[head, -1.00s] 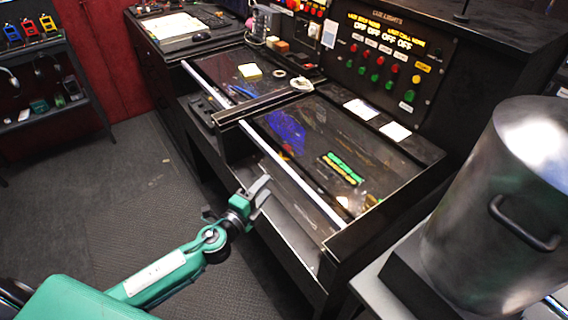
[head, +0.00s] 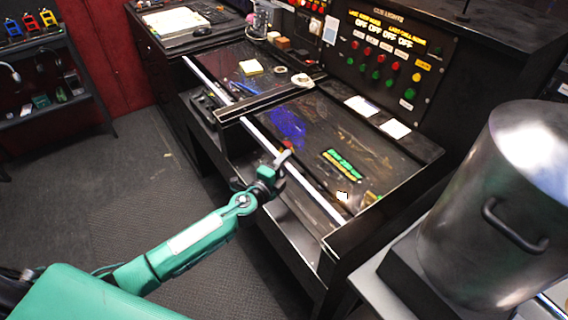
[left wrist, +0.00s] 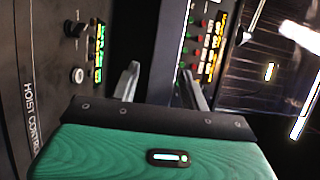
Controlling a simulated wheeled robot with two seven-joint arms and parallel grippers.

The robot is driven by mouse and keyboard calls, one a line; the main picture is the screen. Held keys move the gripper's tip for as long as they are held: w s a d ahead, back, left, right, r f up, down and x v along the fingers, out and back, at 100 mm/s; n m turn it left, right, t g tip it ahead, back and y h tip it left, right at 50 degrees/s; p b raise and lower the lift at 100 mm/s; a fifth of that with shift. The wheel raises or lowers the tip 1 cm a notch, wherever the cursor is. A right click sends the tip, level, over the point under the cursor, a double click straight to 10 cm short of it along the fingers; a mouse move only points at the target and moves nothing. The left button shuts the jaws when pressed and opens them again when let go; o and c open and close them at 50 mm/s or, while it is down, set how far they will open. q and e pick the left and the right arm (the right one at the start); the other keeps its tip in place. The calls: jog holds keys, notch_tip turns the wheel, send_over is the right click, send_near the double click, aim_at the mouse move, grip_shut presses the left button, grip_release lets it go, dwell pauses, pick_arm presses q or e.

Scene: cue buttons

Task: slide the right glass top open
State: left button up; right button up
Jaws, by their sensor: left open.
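The right glass top (head: 325,150) lies over the nearer desk bay, with a pale metal rail (head: 300,177) along its front edge. Green and yellow items show through the glass. My left gripper (head: 281,160) is at the front rail near its middle; whether it touches the rail I cannot tell. In the left wrist view its two fingers (left wrist: 158,88) are apart with nothing seen between them. The left glass top (head: 225,70) covers the farther bay. My right gripper is not in view.
A cue panel (head: 388,60) with red and green buttons stands behind the desk. A large metal pot (head: 500,200) stands at the right. A shelf (head: 55,110) is at the far left. The floor (head: 130,190) before the desk is clear.

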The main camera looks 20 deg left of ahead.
aim_at(348, 130)
pick_arm(q)
grip_shut()
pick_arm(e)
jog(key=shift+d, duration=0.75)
